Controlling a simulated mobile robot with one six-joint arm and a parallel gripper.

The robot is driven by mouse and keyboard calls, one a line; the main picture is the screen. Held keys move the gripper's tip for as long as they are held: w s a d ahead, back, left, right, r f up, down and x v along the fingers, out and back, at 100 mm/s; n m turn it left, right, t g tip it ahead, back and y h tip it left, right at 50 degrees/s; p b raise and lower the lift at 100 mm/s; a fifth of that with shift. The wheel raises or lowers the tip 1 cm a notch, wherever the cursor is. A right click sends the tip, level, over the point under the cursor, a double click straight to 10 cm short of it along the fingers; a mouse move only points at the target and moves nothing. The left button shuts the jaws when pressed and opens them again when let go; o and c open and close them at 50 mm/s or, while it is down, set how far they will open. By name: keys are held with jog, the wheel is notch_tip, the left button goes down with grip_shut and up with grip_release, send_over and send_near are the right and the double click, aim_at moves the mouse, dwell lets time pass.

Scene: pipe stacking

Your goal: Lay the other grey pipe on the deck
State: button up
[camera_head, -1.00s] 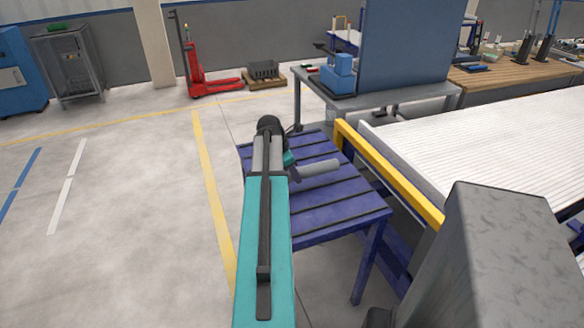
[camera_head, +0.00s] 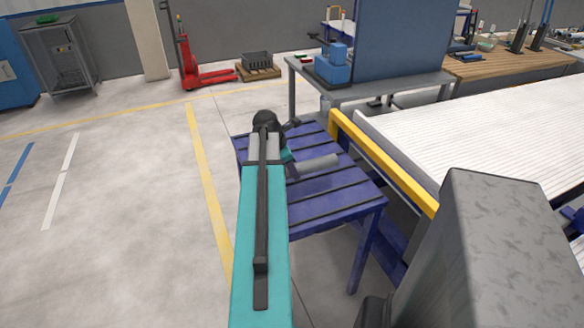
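A grey pipe-like cylinder (camera_head: 316,163) shows over the blue slatted table (camera_head: 335,205), just right of my teal arm. Its left end meets a small teal part of my arm. I cannot tell whether it lies on the slats or is held above them. My arm reaches forward from the bottom to a dark joint over the table's far left part. My gripper's fingers cannot be made out behind the arm. Which surface is the deck is unclear; a white ribbed surface (camera_head: 470,135) lies to the right.
A yellow rail (camera_head: 385,165) runs between the blue table and the white surface. A grey workbench (camera_head: 375,88) with blue boxes stands behind. A red pallet truck (camera_head: 205,75) is at the back. The floor left of the table is clear.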

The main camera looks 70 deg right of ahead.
dwell(0.4)
jog(key=shift+w, duration=0.3)
jog(key=w+a+r+n+t, duration=0.1)
jog(key=w+a+n, duration=0.1)
jog(key=w+a, duration=0.6)
jog(key=w+a+n+t, duration=0.1)
jog(key=w+a+n, duration=0.15)
jog(key=w, duration=1.05)
jog(key=w+a+r+n, duration=0.1)
jog(key=w+a+n, duration=0.1)
jog(key=w+a, duration=0.6)
jog(key=w+a+r+n+t, duration=0.1)
jog(key=w+a+n, duration=0.1)
jog(key=w+a, duration=1.45)
jog(key=a+r+m, duration=0.1)
jog(key=a+m, duration=0.1)
jog(key=a, duration=1.3)
jog(key=a+r+m+g, duration=0.1)
jog(key=a+r+m, duration=0.1)
jog(key=a, duration=1.4)
jog(key=shift+w+r+m+g+h, duration=0.15)
jog(key=shift+r+m+g+h, duration=0.15)
jog(key=shift+m, duration=0.15)
jog(key=shift+a, duration=0.1)
